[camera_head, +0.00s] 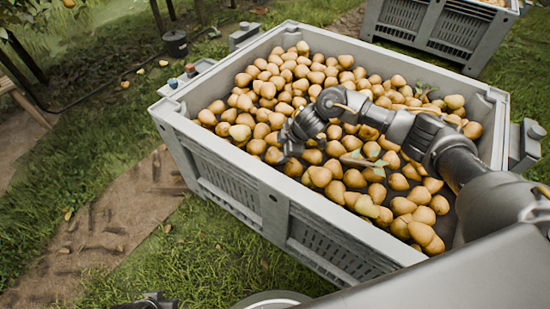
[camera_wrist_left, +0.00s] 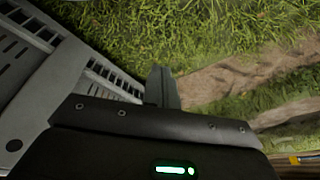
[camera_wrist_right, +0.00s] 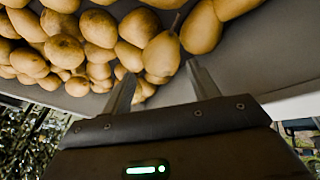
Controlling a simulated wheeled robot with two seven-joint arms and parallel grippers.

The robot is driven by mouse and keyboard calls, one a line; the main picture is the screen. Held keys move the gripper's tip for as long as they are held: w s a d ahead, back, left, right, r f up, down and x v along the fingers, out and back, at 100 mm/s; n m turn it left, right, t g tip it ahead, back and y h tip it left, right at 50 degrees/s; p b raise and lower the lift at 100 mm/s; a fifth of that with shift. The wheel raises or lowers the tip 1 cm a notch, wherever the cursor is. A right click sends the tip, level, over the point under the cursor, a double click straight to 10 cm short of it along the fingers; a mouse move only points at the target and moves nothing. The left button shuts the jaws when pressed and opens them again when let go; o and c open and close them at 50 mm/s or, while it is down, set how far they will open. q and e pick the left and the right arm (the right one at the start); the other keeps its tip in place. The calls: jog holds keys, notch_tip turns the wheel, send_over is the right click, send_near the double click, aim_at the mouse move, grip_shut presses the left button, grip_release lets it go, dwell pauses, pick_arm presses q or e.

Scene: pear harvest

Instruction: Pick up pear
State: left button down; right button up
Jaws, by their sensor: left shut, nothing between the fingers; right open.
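Many yellow-brown pears (camera_head: 300,85) lie loose in a grey plastic bin (camera_head: 255,195) in the head view. My right arm reaches over the bin from the right. My right gripper (camera_head: 288,148) points down at the pears near the front wall. In the right wrist view, the open right gripper (camera_wrist_right: 163,80) has one pear (camera_wrist_right: 162,54) beyond and between its fingertips. Another pear (camera_wrist_right: 201,26) is beside it, near the right fingertip. Contact cannot be told. My left gripper (camera_wrist_left: 162,88) is shut and empty outside the bin, over grass and a dirt path.
A second grey bin (camera_head: 440,30) stands at the top right. A dark bucket (camera_head: 175,43) stands on the grass at the upper left. A few pears (camera_head: 125,84) lie on the ground. Green leaves (camera_head: 375,160) lie among the pears. The bin's wall is close to the right gripper.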

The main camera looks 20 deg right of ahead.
aim_at(277, 153)
jog(key=b+x, duration=0.1)
jog(key=x, duration=0.3)
jog(key=shift+f+b, duration=0.35)
jog(key=shift+f, duration=0.1)
jog(key=shift+w+a+f, duration=0.1)
jog(key=shift+w+f, duration=0.05)
pick_arm(q)
jog(key=v, duration=0.4)
pick_arm(e)
jog(key=shift+c, duration=0.3)
jog(key=c, duration=0.6)
